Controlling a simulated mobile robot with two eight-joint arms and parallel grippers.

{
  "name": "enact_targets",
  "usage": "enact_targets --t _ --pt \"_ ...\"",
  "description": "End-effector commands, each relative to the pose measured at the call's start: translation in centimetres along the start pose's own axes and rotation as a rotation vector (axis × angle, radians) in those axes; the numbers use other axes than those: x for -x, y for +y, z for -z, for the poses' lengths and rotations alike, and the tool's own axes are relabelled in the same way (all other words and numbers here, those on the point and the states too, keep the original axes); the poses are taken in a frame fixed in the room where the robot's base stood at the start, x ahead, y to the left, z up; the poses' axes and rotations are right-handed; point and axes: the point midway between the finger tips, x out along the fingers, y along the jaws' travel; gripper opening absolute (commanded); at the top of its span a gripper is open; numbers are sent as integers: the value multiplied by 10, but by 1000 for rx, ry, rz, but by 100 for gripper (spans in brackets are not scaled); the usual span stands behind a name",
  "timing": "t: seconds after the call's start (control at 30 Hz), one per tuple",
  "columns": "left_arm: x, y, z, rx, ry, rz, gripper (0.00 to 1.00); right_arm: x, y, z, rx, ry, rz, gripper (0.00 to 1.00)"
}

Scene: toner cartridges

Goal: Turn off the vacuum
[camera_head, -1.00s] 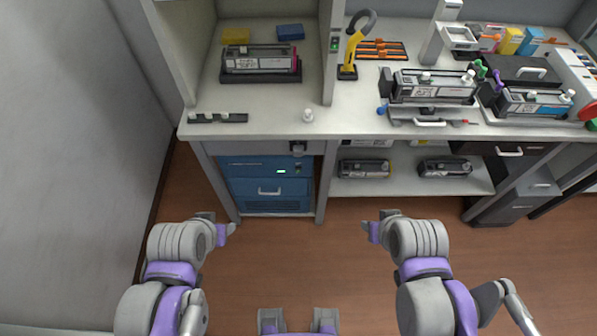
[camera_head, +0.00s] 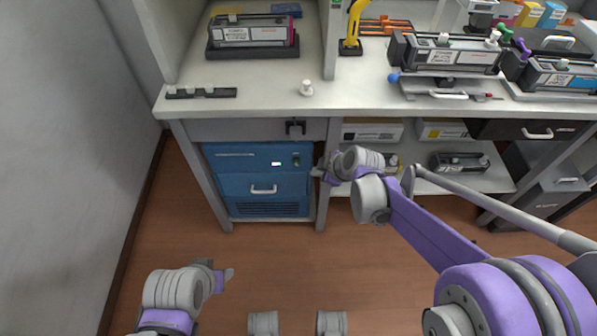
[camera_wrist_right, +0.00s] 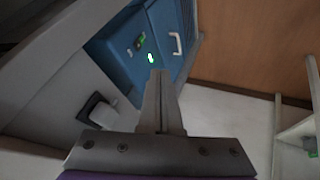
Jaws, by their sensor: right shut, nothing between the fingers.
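The vacuum is a blue unit (camera_head: 235,185) under the bench, with a drawer-like handle and a vent grille low on its front. Its lit green indicator (camera_head: 277,163) and small dark switch (camera_head: 296,160) are at the upper right of its front. In the right wrist view the indicator (camera_wrist_right: 151,58) and switch (camera_wrist_right: 139,42) show just beyond the fingertips. My right gripper (camera_head: 320,172) is shut and empty, just right of the unit's front. It also shows in the right wrist view (camera_wrist_right: 158,75). My left gripper (camera_head: 228,275) is low at left, away from the unit; its opening is unclear.
The bench top (camera_head: 270,95) overhangs the unit. A dark fitting (camera_head: 295,127) sits under its edge, above the switch. A shelf with toner cartridges (camera_head: 460,162) is to the right. The floor (camera_head: 270,260) in front is clear.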

Motion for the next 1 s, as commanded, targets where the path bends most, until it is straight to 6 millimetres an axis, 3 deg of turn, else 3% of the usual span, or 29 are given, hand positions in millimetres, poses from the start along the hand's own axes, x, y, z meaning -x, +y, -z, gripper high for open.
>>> enact_targets --t 0.03,0.13,0.27,0.67,0.87,1.0 --pt "-11 0 -4 0 -4 0 50 -21 0 -4 34 10 2 0" --pt "-19 0 -6 0 -7 0 50 -41 2 -5 90 26 0 0" --pt "-22 0 -7 0 -8 0 50 -51 4 -5 123 35 -1 0" --pt "-22 0 -7 0 -8 0 50 -53 4 -4 128 36 -1 0" --pt "-31 0 -9 0 -11 0 50 -79 3 -4 129 37 1 0" --pt "-40 0 -12 0 -14 0 50 -110 3 -4 127 37 1 0"
